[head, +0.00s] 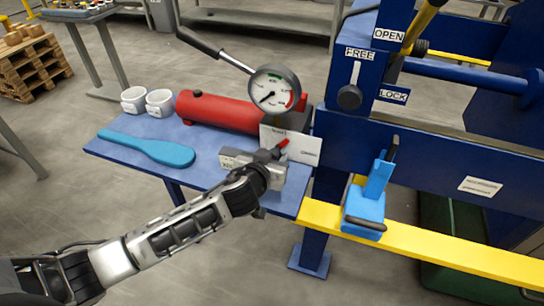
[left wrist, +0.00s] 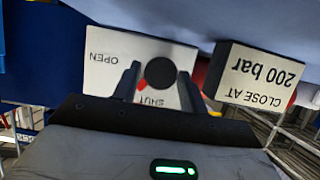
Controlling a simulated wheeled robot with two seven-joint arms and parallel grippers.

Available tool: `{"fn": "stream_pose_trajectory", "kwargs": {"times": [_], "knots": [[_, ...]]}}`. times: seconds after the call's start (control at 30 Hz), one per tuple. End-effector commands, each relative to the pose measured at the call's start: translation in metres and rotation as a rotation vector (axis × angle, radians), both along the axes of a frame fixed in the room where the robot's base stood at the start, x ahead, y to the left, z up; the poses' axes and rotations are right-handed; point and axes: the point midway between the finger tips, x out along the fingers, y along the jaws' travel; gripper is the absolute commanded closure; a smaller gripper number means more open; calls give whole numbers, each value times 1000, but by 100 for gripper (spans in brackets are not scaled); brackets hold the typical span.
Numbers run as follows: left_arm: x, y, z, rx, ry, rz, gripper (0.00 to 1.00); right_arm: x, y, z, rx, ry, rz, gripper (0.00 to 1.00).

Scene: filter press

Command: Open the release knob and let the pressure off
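The release knob (left wrist: 160,72) is a round black knob with a red pointer, on a white plate marked OPEN and SHUT (left wrist: 105,75). In the left wrist view, which is upside down, the red pointer lies on the side near SHUT. My left gripper (left wrist: 160,78) has one finger on each side of the knob, with small gaps, so it looks open around it. In the head view my left gripper (head: 276,154) covers most of the knob; a red bit shows. The pressure gauge (head: 275,90) has its needle pointing lower left. My right gripper is out of view.
A red pump cylinder (head: 222,112) lies behind my gripper on the blue table (head: 115,150), with a blue paddle-shaped object (head: 148,149) and two white cups (head: 160,102). The blue press frame (head: 335,135), its FREE/LOCK lever (head: 350,95) and a light-blue clamp-like part (head: 367,205) stand right.

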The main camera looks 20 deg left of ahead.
Motion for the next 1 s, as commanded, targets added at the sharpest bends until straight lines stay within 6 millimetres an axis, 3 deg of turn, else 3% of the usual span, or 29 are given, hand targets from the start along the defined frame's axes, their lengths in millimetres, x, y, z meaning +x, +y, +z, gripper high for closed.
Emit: {"fn": "stream_pose_trajectory", "kwargs": {"times": [0.03,0.1,0.57,1.0], "knots": [[0,0,0,0,0,0,69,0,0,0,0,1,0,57],[0,0,0,0,1,0,88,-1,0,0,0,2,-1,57],[-1,-1,-1,76,0,1,88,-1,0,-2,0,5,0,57],[-1,-5,-4,440,-11,1,88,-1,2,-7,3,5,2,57]]}}
